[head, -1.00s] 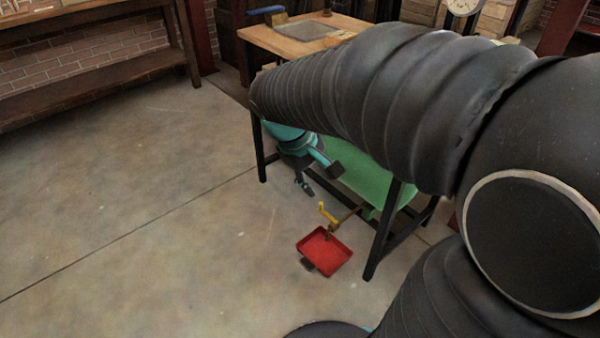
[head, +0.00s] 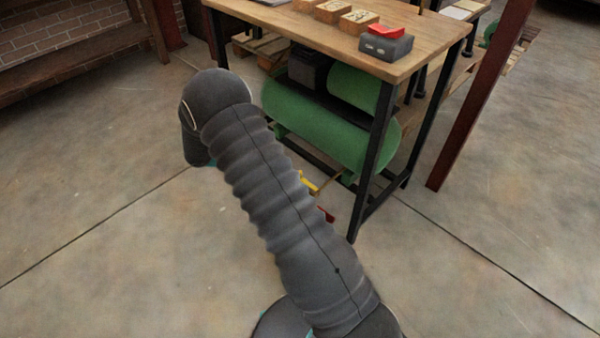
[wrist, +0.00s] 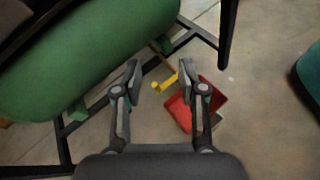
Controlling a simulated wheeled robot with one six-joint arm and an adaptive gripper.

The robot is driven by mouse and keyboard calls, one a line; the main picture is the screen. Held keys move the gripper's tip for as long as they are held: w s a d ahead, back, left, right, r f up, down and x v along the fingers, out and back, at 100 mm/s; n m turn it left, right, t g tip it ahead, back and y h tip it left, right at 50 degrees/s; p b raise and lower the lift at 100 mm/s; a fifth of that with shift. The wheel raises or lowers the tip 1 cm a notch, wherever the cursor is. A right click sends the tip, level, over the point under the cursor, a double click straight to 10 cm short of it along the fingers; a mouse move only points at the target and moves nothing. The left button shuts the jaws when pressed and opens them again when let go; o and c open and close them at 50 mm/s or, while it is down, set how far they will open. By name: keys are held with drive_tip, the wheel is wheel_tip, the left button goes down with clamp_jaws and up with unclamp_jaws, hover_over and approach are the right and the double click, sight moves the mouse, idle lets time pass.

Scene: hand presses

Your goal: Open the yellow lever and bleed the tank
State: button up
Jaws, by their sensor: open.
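The green tank (head: 320,120) lies on its side under the workbench, and it fills the upper left of the wrist view (wrist: 95,60). A small yellow lever (head: 308,182) sits on a thin brown pipe (head: 328,184) low by the tank. In the wrist view the yellow lever (wrist: 166,82) shows between and beyond my fingertips. A red tray (wrist: 210,104) stands on the floor below it, partly behind my right finger. My gripper (wrist: 158,78) is open and empty, with the lever apart from both fingers. In the head view my arm hides the gripper and most of the tray (head: 326,214).
The wooden workbench (head: 300,27) has black legs, one (head: 372,165) close to the lever's right. A low black crossbar (wrist: 200,34) runs behind the lever. On the bench lie wooden blocks (head: 358,22) and a grey box (head: 386,46). Floor to the left is clear.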

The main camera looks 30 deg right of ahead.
wheel_tip(320, 180, down, 18)
drive_tip(key=w+a+n+t+h, duration=0.2)
drive_tip(key=w+n+t+h, duration=0.15)
drive_tip(key=n, duration=0.25)
drive_tip(key=shift+n+t+h, duration=0.25)
drive_tip(key=shift+n+t, duration=0.05)
drive_tip(key=shift+t, duration=0.05)
drive_tip(key=d, duration=0.4)
drive_tip(key=w+d, duration=0.1)
drive_tip(key=d, duration=0.8)
drive_tip(key=shift+w+d+f+p, duration=0.1)
drive_tip(key=shift+w+d+p, duration=0.1)
drive_tip(key=shift+d+p, duration=0.15)
clamp_jaws()
